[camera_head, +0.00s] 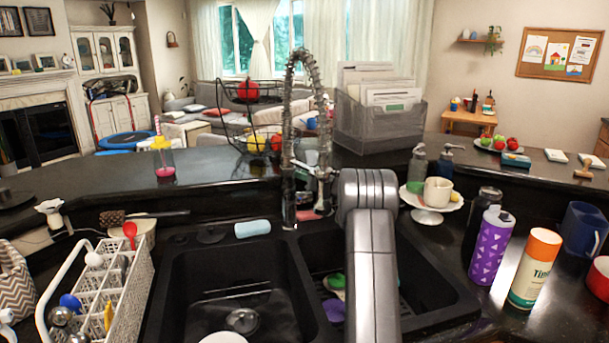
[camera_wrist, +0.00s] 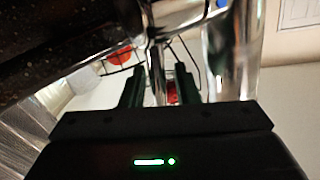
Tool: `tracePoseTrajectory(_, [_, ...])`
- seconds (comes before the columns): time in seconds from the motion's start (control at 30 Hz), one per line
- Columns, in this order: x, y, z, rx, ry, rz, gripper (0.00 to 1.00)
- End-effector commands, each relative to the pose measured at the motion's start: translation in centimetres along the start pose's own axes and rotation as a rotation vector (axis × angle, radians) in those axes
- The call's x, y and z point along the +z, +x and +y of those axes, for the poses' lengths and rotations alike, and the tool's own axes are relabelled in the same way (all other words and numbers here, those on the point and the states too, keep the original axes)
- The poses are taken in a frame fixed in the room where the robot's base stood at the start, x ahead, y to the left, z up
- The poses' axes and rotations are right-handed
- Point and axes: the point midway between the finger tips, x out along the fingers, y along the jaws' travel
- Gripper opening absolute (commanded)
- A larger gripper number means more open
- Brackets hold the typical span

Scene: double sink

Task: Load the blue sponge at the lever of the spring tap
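The spring tap (camera_head: 290,140) stands upright behind the divider of the double sink, its coiled hose arching over. A light-blue, sponge-like block (camera_head: 252,228) lies on the sink's rear rim, left of the tap base. My gripper (camera_wrist: 158,80) shows in the wrist view with its two dark fingers apart. A thin chrome rod (camera_wrist: 157,72), perhaps the tap's lever, shows between the fingers; I cannot tell whether they touch it. A small red patch shows beside the rod. In the head view my arm hides most of the gripper, close to the tap's right side. No sponge shows in the gripper.
The left basin (camera_head: 240,290) and right basin (camera_head: 425,275) flank the tap. A white dish rack (camera_head: 100,285) stands left. A white stand (camera_head: 430,212) with a mug, a purple bottle (camera_head: 491,245) and an orange-capped bottle (camera_head: 535,265) stand right. A wire fruit basket (camera_head: 240,125) is behind.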

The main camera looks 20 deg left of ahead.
Motion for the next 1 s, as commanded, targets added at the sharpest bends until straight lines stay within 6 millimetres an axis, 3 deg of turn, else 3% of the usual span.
tracePoseTrajectory(0.03, [0.0, 0.0, 0.0, 0.0, 0.0, 0.0, 0.17])
tracePoseTrajectory(0.13, [0.0, 0.0, 0.0, 0.0, 0.0, 0.0, 0.0])
tracePoseTrajectory(0.47, [0.3, -0.2, 0.0, -0.005, -0.012, 0.021, 0.0])
tracePoseTrajectory(1.0, [-0.1, -1.5, -1.0, -0.041, -0.138, 0.211, 0.0])
